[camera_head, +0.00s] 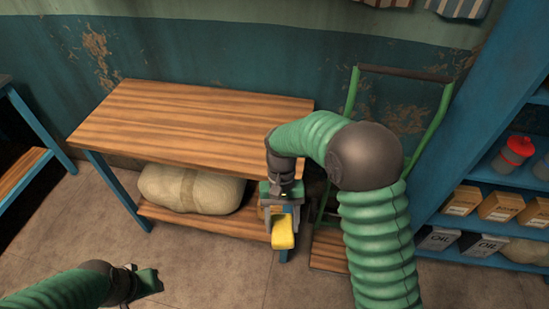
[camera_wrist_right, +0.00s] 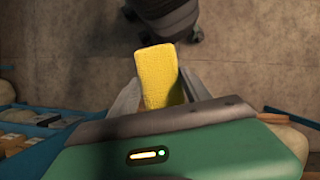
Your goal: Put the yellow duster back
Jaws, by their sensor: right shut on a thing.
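The yellow duster (camera_head: 283,234) is a small yellow block. My right gripper (camera_head: 281,213) is shut on it and holds it by the right front leg of the wooden table (camera_head: 190,125), below the level of the tabletop. In the right wrist view the duster (camera_wrist_right: 162,75) sticks out between the two grey fingers of my right gripper (camera_wrist_right: 156,95). My left gripper (camera_head: 150,282) is low at the bottom left, over the floor, with nothing seen in it; its fingers are too small to judge.
A sack (camera_head: 190,190) lies on the table's lower shelf. A green hand truck (camera_head: 400,73) stands right of the table. A blue shelf unit (camera_head: 450,222) with boxes and a red-lidded container (camera_head: 515,150) is at the right. The tabletop is bare. The front floor is clear.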

